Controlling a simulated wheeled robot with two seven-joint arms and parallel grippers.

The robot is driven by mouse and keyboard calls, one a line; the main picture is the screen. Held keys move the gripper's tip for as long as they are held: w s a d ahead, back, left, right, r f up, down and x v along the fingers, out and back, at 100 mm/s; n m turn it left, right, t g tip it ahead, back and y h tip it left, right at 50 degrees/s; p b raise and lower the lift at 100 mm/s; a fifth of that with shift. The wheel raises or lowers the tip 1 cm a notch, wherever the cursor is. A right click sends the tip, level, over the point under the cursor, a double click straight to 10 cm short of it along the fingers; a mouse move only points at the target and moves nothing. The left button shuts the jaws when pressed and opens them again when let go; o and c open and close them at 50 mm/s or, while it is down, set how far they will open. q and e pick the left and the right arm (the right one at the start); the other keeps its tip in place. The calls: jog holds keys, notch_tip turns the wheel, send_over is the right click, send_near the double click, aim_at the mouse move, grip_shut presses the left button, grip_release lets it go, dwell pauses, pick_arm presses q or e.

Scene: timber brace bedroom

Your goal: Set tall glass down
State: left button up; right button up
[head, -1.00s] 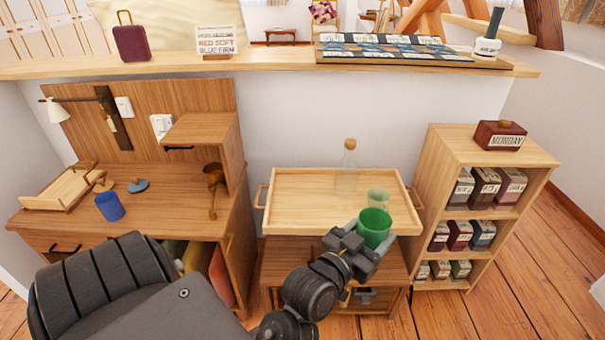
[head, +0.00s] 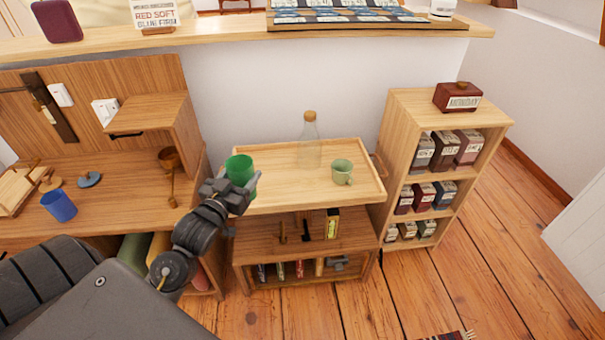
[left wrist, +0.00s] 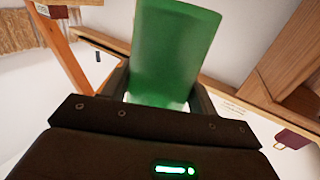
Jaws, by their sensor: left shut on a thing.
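The tall green glass (head: 239,168) is held in my left gripper (head: 238,186) at the left part of the wooden tray top (head: 285,197). In the left wrist view the glass (left wrist: 173,50) stands between the fingers, see-through green. The gripper hides part of its lower end, and I cannot tell whether its base touches the tray. A clear corked bottle (head: 310,150) and a pale green mug (head: 342,172) stand on the tray to the right of the glass, apart from it. My right gripper is not in view.
A desk with a blue cup (head: 58,206) and a small wall cabinet (head: 155,118) is at the left. A shelf unit (head: 408,108) with several boxes stands close on the tray's right. The tray has a raised rim. Its front middle is bare.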

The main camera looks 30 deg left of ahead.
pick_arm(q)
jog(key=shift+s+a, duration=0.15)
jog(key=shift+a, duration=0.5)
jog(key=shift+f, duration=0.1)
jog(key=w+a+f+b, duration=0.2)
jog(key=w+f, duration=0.7)
jog(key=w, duration=0.4)
jog(key=shift+w, duration=0.15)
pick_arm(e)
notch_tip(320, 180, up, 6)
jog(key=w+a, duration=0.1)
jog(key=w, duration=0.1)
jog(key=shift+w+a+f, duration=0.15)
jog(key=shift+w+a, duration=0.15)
pick_arm(q)
jog(key=f, duration=0.2)
jog(key=f+b, duration=0.1)
jog(key=shift+w+a+f, duration=0.15)
jog(key=shift+w+f, duration=0.1)
jog(key=shift+f, duration=0.1)
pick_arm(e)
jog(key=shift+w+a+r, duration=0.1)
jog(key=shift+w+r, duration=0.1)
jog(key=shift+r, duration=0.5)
pick_arm(q)
jog(key=shift+f, duration=0.1)
